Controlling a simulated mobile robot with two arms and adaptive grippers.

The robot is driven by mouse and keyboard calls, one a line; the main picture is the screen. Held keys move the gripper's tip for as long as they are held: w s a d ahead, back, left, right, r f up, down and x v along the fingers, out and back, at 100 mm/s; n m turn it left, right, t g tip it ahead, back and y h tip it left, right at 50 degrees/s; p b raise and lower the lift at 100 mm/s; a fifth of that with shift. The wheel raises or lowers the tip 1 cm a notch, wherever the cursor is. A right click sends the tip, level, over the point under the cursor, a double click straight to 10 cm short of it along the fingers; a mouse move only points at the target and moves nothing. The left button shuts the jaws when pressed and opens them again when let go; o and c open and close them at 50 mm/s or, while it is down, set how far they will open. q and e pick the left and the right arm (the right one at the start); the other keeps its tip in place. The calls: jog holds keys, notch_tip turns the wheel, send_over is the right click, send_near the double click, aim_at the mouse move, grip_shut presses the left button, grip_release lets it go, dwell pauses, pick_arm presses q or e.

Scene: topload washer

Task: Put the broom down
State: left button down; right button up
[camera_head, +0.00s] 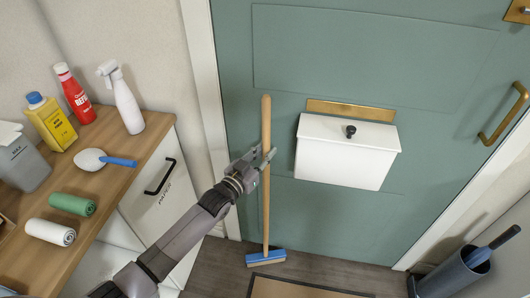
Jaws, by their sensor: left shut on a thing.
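The broom has a long wooden handle (266,205) and a blue head (267,257) with pale bristles. It stands nearly upright in front of the green door, with its head low at the floor. I cannot tell for certain whether the bristles touch the floor. My left gripper (262,157) is shut on the upper part of the handle, and some of the handle sticks out above it. My right gripper is not in view.
A white mailbox (345,151) hangs on the green door (372,52), right of the broom. A wooden-topped cabinet (117,160) with bottles and rolled towels stands left. An umbrella stand (449,274) is at lower right. A mat (300,287) lies by the broom head.

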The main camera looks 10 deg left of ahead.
pick_arm(q)
jog(key=shift+r, duration=0.2)
jog(key=shift+f, duration=0.15)
jog(key=c, duration=1.5)
grip_release()
jog(key=shift+o, duration=0.2)
jog(key=shift+s, duration=0.1)
jog(key=v, duration=1.2)
